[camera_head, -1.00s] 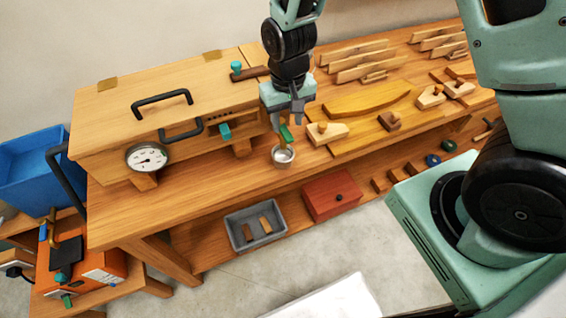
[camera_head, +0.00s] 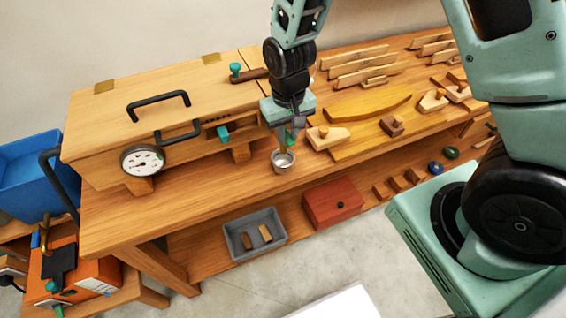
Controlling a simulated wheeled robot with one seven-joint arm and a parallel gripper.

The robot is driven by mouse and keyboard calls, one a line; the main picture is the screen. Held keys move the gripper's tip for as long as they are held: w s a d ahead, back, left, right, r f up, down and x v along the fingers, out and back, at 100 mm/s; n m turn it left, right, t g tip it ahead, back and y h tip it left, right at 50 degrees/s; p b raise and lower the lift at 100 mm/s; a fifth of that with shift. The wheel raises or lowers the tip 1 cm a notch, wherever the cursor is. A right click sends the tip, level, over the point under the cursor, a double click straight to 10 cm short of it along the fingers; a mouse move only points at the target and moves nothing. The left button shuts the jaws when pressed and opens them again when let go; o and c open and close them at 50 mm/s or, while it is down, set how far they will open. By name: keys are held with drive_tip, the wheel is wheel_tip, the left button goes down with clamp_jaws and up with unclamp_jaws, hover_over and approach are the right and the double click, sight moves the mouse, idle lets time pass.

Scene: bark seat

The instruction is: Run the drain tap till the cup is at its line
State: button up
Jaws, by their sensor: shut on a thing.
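A wooden box (camera_head: 160,105) with black handles and a dial gauge (camera_head: 142,160) stands on the bench. A small pale metal cup (camera_head: 283,161) stands upright on the bench near the box's right end. Its rim faces up; the level and any line in it are too small to read. A green tap handle (camera_head: 290,138) with a brass-coloured part shows just above the cup. My gripper (camera_head: 289,127) points down over the cup, shut on the green handle. Its fingers hide much of the tap. I cannot make out a stream of water.
Wooden planes (camera_head: 326,138) and a yellow curved board (camera_head: 360,105) lie right of the cup. A grey bin (camera_head: 240,252) and a red box (camera_head: 333,203) sit on the lower shelf. The bench front (camera_head: 190,200) left of the cup is clear.

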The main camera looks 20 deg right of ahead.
drive_tip(key=n, duration=0.1)
drive_tip(key=d+n, duration=0.1)
drive_tip(key=n, duration=0.1)
drive_tip(key=w+n, duration=0.1)
drive_tip(key=n, duration=0.1)
drive_tip(key=shift+d+r, duration=0.1)
drive_tip(key=shift+d, duration=0.3)
drive_tip(key=n, duration=0.2)
drive_tip(key=d+n+p, duration=0.1)
drive_tip(key=shift+w+d+n, duration=0.1)
drive_tip(key=shift+w+n, duration=0.25)
drive_tip(key=shift+n, duration=0.05)
drive_tip(key=shift+s+d, duration=0.15)
drive_tip(key=shift+s, duration=0.1)
idle(5.3)
